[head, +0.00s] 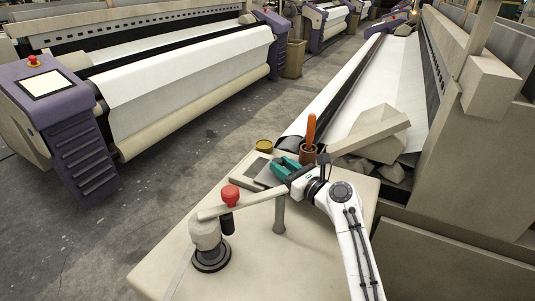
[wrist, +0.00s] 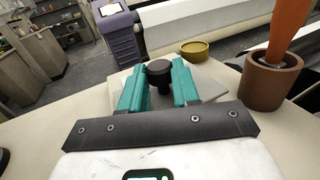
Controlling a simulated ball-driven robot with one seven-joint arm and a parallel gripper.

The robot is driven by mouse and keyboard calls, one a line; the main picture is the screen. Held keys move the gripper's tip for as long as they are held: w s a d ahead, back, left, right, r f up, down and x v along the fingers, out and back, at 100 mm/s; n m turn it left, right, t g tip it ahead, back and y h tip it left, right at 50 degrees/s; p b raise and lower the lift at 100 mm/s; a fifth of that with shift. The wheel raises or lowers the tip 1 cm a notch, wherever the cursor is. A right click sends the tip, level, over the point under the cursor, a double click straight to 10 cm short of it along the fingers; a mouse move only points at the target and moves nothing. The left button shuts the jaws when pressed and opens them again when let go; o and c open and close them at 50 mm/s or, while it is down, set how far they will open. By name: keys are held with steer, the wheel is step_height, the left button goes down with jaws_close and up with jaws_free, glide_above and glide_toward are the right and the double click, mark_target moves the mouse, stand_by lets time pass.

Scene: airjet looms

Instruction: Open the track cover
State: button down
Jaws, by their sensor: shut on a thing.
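The track cover seems to be the flat grey plate (wrist: 208,82) with a dark round knob (wrist: 159,72) standing on it in the wrist view. My gripper (wrist: 160,88) has teal fingers, one on each side of the knob, and is shut on it. In the head view my gripper (head: 285,168) is at the far edge of the beige table, over the grey plate (head: 267,179). The fingers hide part of the plate and the knob. The plate looks flat; I cannot tell whether it is raised.
A brown cup (head: 307,154) with an orange-handled tool (head: 311,130) stands right beside my gripper. A yellow dish (head: 264,146) lies beyond. Looms flank the floor aisle (head: 160,190).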

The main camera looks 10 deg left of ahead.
steer(key=d, duration=0.1)
steer(key=s+d+p, duration=0.1)
steer(key=d, duration=0.1)
steer(key=s+d, duration=0.1)
steer(key=d, duration=0.1)
steer(key=shift+d+p, duration=0.25)
steer(key=shift+p, duration=0.1)
steer(key=c, duration=0.8)
jaws_free()
steer(key=v, duration=1)
steer(key=shift+s+d, duration=0.3)
